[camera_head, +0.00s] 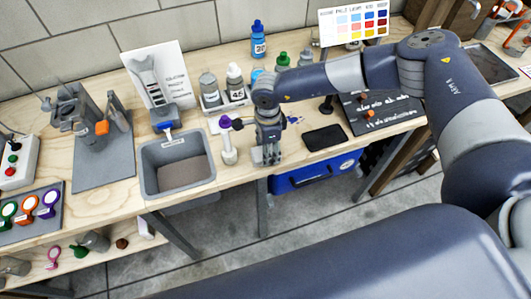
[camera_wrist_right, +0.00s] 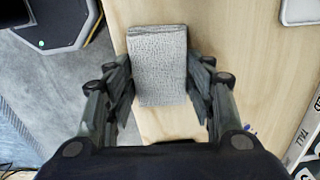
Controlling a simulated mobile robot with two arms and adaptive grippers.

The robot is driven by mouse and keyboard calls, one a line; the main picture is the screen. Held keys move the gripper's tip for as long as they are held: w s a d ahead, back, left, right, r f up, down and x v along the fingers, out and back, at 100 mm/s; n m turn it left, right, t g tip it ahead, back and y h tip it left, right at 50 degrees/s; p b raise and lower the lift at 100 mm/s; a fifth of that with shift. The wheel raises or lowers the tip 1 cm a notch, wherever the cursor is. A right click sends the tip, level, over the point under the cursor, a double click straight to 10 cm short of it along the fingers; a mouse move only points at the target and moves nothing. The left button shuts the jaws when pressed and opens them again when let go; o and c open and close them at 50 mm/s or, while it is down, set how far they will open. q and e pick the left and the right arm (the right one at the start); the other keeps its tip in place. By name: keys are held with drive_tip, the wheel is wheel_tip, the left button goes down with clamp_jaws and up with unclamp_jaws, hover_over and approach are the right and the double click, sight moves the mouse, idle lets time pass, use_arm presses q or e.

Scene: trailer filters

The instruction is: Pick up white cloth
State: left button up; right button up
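The white cloth (camera_wrist_right: 160,65) shows in the right wrist view as a light grey-white, textured, folded block on the wooden bench, near its edge. My right gripper (camera_wrist_right: 160,88) is open, with its fingers on both sides of the cloth. Whether the fingers touch it I cannot tell. My left gripper is in neither view.
On the wooden bench (camera_head: 130,205), a grey bin (camera_head: 178,187) and a white stand with a purple knob (camera_head: 229,150) are left of my right gripper. A black flat device (camera_head: 324,138) lies to its right. Bottles (camera_head: 235,82) stand behind. A blue case (camera_head: 315,173) is below the bench.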

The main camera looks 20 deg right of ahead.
drive_tip(key=shift+c, duration=0.8)
drive_tip(key=shift+r+b, duration=0.3)
drive_tip(key=shift+r, duration=0.2)
wheel_tip(320, 180, up, 2)
drive_tip(key=shift+s+r+b, duration=0.15)
drive_tip(key=shift+r+b, duration=0.05)
drive_tip(key=shift+b, duration=0.5)
drive_tip(key=s+r+b, duration=0.1)
drive_tip(key=s+b, duration=0.3)
drive_tip(key=s, duration=1.1)
drive_tip(key=shift+s+d+r, duration=0.15)
drive_tip(key=shift+s+r, duration=0.2)
drive_tip(key=shift+s, duration=0.05)
